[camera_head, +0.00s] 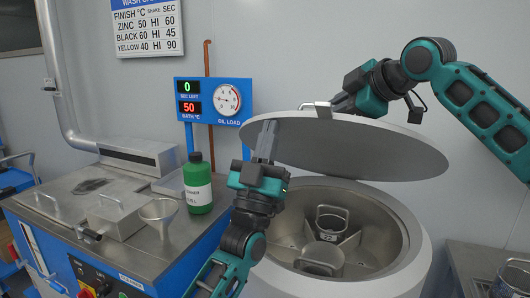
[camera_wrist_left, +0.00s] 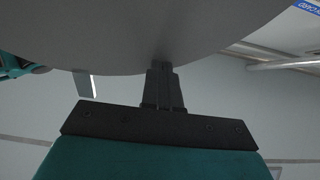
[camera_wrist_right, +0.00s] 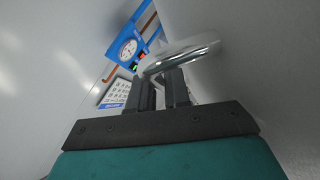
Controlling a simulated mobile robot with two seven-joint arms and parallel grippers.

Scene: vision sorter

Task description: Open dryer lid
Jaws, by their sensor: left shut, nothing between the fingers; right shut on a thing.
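The round grey dryer lid (camera_head: 345,143) is raised and tilted above the dryer drum (camera_head: 400,235), which shows its open inside. My right gripper (camera_head: 335,103) is shut on the lid's metal handle (camera_head: 316,106) at the lid's upper left edge. The handle also shows as a shiny bar in the right wrist view (camera_wrist_right: 185,55), at the fingertips. My left gripper (camera_head: 266,140) is shut and empty, upright in front of the lid's left part. In the left wrist view its fingers (camera_wrist_left: 160,75) point up at the lid's underside (camera_wrist_left: 130,35); I cannot tell whether they touch.
Inside the drum are metal baskets (camera_head: 331,222). A blue display panel (camera_head: 213,101) stands behind. Another counter (camera_head: 480,262) is at the right.

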